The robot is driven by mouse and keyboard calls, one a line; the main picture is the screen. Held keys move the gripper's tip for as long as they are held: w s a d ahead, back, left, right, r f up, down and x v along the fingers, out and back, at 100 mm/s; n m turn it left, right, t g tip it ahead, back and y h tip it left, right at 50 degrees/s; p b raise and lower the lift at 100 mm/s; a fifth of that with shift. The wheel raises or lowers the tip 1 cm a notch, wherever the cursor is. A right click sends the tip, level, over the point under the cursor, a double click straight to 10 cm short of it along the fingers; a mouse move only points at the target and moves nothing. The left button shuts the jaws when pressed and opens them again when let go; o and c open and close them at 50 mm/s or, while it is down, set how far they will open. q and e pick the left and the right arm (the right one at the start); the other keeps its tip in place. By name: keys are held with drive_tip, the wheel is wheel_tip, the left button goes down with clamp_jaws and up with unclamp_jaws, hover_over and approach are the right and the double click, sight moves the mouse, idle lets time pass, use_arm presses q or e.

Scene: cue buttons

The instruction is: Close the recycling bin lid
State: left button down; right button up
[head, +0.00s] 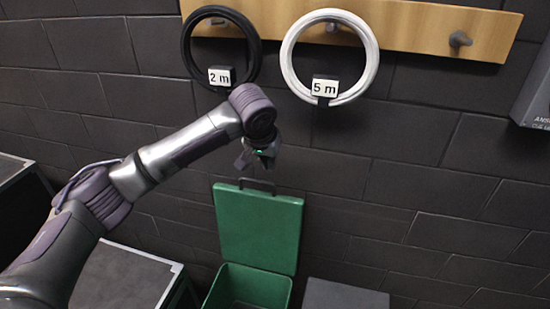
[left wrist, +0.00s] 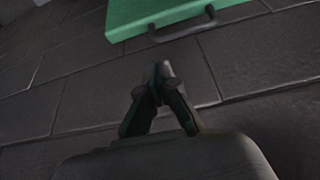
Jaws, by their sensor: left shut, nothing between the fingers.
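The green recycling bin (head: 248,288) stands low against the wall in the head view. Its lid (head: 258,228) is open and stands upright at the back of the bin, with a dark handle (head: 257,186) on its top edge. The lid (left wrist: 165,12) and its handle (left wrist: 182,24) also show at the top of the left wrist view. My left gripper (head: 255,160) is shut and empty, just above the handle and apart from it. It shows in the left wrist view (left wrist: 162,72) too. My right gripper is not in view.
A black coil (head: 187,45) marked 2 m and a white coil (head: 368,72) marked 5 m hang from a wooden peg rail (head: 420,28). Dark cases (head: 125,275) stand at left. A grey box (head: 343,296) is right of the bin. A grey panel (head: 535,90) is at far right.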

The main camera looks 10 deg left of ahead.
use_arm(q)
drive_tip(key=x, duration=0.3)
drive_tip(key=p+x, duration=0.1)
drive_tip(key=x, duration=0.2)
drive_tip(key=p+x, duration=0.1)
drive_tip(key=x, duration=0.2)
drive_tip(key=shift+w+a+r, duration=0.15)
drive_tip(key=shift+w, duration=0.15)
drive_tip(key=shift+a+f, duration=0.1)
drive_tip(key=shift+f, duration=0.1)
